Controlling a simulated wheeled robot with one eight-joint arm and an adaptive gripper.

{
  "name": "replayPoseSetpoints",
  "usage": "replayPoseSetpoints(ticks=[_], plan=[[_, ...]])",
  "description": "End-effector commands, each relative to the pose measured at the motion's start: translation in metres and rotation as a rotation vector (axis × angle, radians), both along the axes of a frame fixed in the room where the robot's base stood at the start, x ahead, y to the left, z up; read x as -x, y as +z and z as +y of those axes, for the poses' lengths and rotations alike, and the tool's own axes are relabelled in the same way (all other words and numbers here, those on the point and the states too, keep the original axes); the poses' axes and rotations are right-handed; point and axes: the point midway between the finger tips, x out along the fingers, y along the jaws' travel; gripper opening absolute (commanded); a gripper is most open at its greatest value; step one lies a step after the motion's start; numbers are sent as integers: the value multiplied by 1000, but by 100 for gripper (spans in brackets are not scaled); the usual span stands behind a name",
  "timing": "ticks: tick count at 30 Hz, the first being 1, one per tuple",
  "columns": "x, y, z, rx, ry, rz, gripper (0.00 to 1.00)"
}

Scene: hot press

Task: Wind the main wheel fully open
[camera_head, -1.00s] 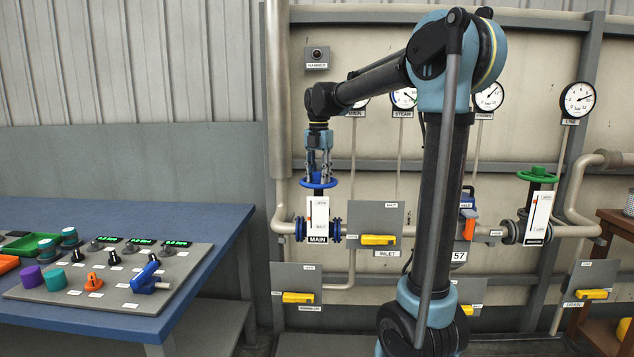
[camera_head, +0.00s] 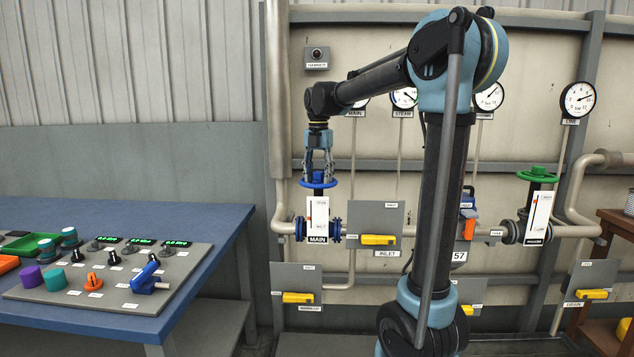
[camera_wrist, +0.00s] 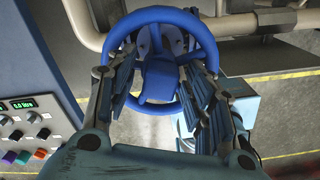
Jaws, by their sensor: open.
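The main wheel (camera_head: 318,184) is a blue handwheel on top of the valve labelled MAIN (camera_head: 317,239), on the pipe left of my arm. In the wrist view the wheel (camera_wrist: 205,38) fills the upper middle, with its blue hub (camera_wrist: 160,80) inside. My gripper (camera_head: 319,174) points down just above the wheel. In the wrist view my gripper (camera_wrist: 163,88) is open, its two fingers on either side of the hub, over the rim. I cannot tell whether they touch it. A white indicator plate (camera_head: 318,215) with a red mark stands on the valve front.
A blue table (camera_head: 200,220) with a knob panel (camera_head: 110,275) stands at left. A grey plate with a yellow handle (camera_head: 378,240) is right of the valve. A green handwheel (camera_head: 538,175) and gauges (camera_head: 578,100) are farther right.

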Motion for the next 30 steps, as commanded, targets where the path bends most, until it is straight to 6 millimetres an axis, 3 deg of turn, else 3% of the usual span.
replayPoseSetpoints(ticks=[30], plan=[[0, 0, 0, 1, -670, 1, 50]])
